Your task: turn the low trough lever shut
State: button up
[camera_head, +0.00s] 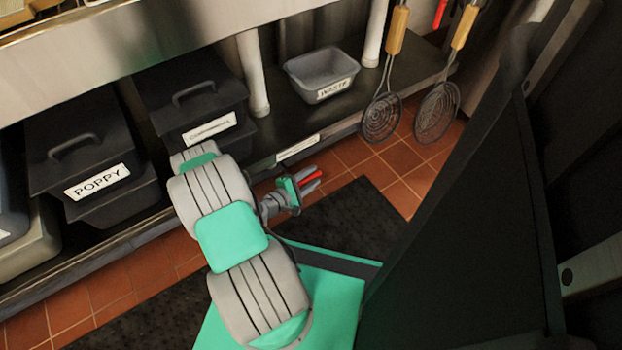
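My gripper (311,180) is small in the picture, low in front of the bottom shelf's front edge and above the floor. Its grey fingers point right, with red strips between or along them. I cannot tell whether these strips are part of the fingers or something else, nor how far apart the fingers are. I cannot make out a trough or its lever with certainty. A red piece (440,13) shows at the top edge beside the whisks; what it belongs to is cut off.
A grey bin labelled WASTE (322,75) stands on the low shelf (283,118) between white pipes. Dark lidded bins, one labelled POPPY (92,150), stand left. Wire whisks (382,115) hang right. A large dark panel (470,220) fills the right. A dark mat (350,220) covers part of the tiled floor.

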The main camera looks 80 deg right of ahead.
jog(key=shift+s+d, duration=0.1)
jog(key=shift+d, duration=0.05)
jog(key=shift+c, duration=0.6)
grip_shut()
dwell(0.8)
